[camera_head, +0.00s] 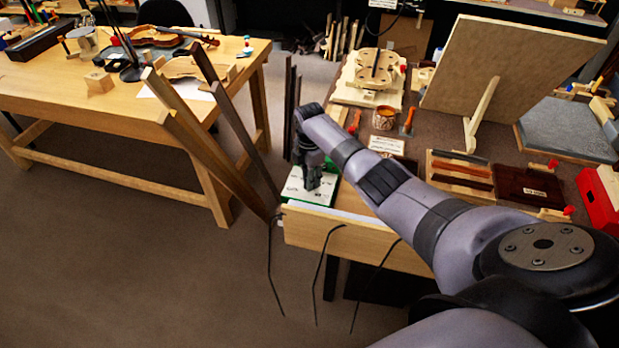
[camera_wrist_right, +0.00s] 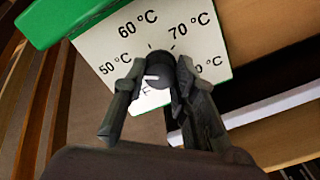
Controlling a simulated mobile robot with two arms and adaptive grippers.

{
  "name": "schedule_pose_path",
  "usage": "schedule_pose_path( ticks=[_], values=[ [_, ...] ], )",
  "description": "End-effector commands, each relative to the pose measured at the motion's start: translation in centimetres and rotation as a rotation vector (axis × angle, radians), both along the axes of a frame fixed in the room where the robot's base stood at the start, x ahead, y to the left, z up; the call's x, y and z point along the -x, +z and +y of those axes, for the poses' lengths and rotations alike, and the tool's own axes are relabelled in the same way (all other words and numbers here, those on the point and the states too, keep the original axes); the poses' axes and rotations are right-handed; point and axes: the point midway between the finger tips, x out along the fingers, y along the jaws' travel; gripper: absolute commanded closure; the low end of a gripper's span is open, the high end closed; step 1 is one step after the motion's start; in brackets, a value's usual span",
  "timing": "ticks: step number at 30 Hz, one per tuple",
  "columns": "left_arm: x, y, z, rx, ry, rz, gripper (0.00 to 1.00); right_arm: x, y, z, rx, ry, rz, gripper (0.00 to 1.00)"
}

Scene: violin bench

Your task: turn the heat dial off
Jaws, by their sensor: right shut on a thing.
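The heat dial (camera_wrist_right: 160,70) is a dark round knob on a white panel (camera_wrist_right: 95,50) with a green edge. The panel shows printed marks including 50, 60 and 70 °C, and a partly hidden label ending in F. In the head view the panel (camera_head: 296,192) sits at the near left corner of the right bench. My right gripper (camera_wrist_right: 160,88) is shut on the dial, one finger on each side; in the head view it (camera_head: 313,183) points down at the panel. The fingers hide part of the dial, and I cannot tell its exact setting. My left gripper is not in view.
Wooden strips (camera_head: 215,125) lean upright just left of the panel. Thin dark rods (camera_head: 318,265) hang at the bench front. A tilted board (camera_head: 510,80), a jar (camera_head: 384,118) and a red box (camera_head: 601,200) stand on the bench. Open floor lies left.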

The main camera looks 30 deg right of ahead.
Motion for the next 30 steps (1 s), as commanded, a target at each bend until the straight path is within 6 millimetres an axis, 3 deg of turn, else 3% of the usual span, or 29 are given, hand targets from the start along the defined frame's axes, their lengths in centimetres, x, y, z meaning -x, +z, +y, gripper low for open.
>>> schedule_pose_path(
  ticks=[5, 6, 15, 25, 30],
  values=[
    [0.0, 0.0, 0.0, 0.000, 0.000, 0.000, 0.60, 0.0, 0.0, 0.0, 0.000, 0.001, 0.000, 1.00],
    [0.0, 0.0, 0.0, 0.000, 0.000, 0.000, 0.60, 0.0, 0.0, 0.0, 0.000, 0.001, 0.000, 0.73],
    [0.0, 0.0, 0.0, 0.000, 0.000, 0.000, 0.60, 0.0, 0.0, 0.0, 0.000, 0.000, 0.000, 0.54],
    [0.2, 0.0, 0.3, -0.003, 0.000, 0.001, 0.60, 0.0, 0.2, 0.0, 0.000, -0.001, -0.001, 0.54],
    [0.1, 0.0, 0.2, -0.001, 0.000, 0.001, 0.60, -0.1, 2.0, 0.0, 0.000, 0.000, -0.004, 0.54]
  ],
)
